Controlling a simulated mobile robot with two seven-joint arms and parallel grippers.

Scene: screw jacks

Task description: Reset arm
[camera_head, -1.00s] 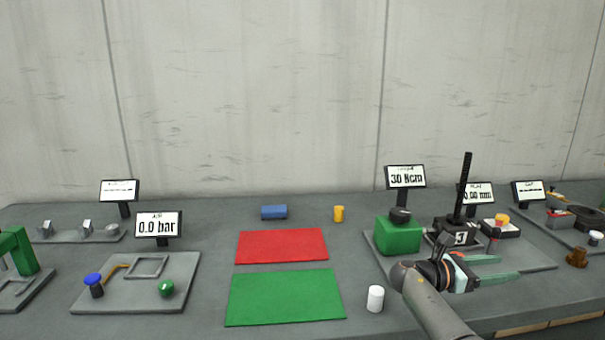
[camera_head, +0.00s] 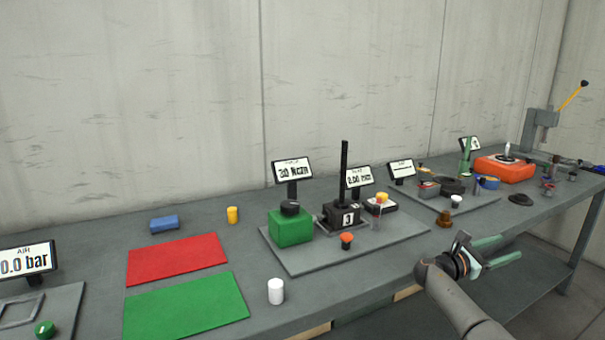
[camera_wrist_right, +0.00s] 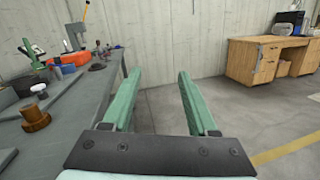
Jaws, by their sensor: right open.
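My right gripper (camera_head: 494,252) is off the front edge of the bench in the head view, with its green fingers pointing right. In the right wrist view its two fingers (camera_wrist_right: 155,100) stand wide apart with nothing between them. My left gripper is in neither view. The screw jack station holds a green block with a black knob (camera_head: 290,226), a black jack marked 3 (camera_head: 342,215) with a tall black post, and an orange-topped part (camera_head: 347,241) on a grey plate (camera_head: 300,262).
A red mat (camera_head: 177,260), a green mat (camera_head: 186,307), a white cylinder (camera_head: 276,291), a yellow cylinder (camera_head: 232,215) and a blue cylinder (camera_head: 164,224) are on the bench. An orange device (camera_head: 503,167) stands farther right. Open floor lies beside the bench, with a wooden desk (camera_wrist_right: 265,62) beyond.

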